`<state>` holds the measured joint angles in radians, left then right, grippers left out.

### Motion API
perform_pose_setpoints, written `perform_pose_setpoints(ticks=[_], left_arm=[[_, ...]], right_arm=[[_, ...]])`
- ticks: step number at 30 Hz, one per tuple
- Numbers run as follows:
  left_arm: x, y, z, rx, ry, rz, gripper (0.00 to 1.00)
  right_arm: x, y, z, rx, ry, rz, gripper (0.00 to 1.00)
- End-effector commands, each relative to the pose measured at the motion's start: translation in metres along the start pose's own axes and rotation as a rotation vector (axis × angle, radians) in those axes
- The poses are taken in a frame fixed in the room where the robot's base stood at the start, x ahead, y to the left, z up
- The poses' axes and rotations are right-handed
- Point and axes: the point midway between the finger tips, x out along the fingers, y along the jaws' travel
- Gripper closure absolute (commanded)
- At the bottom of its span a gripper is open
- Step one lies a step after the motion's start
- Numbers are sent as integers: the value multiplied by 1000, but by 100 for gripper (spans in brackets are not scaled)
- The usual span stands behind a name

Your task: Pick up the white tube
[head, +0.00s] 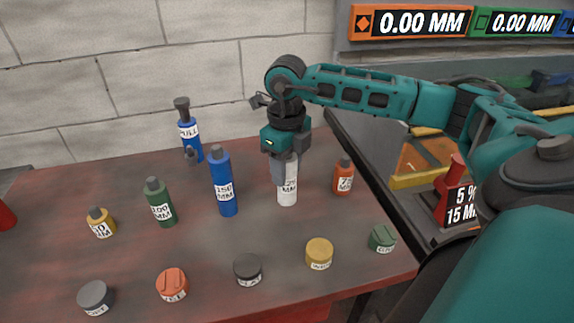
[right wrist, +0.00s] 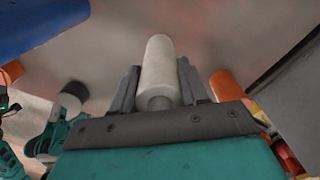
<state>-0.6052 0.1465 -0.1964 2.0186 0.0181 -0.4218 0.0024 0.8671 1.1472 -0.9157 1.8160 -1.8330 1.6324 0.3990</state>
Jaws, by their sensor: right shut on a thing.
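The white tube (head: 288,193) stands upright on the dark red table, right of the tall blue tube. My right gripper (head: 285,167) comes down from above and is shut on the upper part of the white tube, which hides its cap. In the right wrist view the white tube (right wrist: 159,68) sits between the two grey fingers (right wrist: 158,90). I cannot tell whether its base touches the table. My left gripper is not in view.
Close by stand a tall blue tube (head: 224,188) and a small orange tube (head: 343,178). A green tube (head: 160,206), a yellow tube (head: 101,226) and a blue pump bottle (head: 190,137) are further left. Several round caps lie along the front, including a yellow one (head: 319,252).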

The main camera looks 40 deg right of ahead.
Motion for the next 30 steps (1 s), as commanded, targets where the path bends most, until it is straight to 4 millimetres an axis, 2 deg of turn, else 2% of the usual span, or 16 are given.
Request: perform_pose_setpoints(ticks=[1,11,23,26,30], left_arm=[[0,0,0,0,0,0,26],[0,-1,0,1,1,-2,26],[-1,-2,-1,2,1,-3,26],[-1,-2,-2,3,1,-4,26],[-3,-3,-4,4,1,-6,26]], right_arm=[[0,0,0,0,0,0,68],[0,0,0,0,0,0,99],[-6,0,1,1,-3,-1,100],[-15,0,1,1,-5,-1,100],[-39,0,2,1,-8,-1,100]])
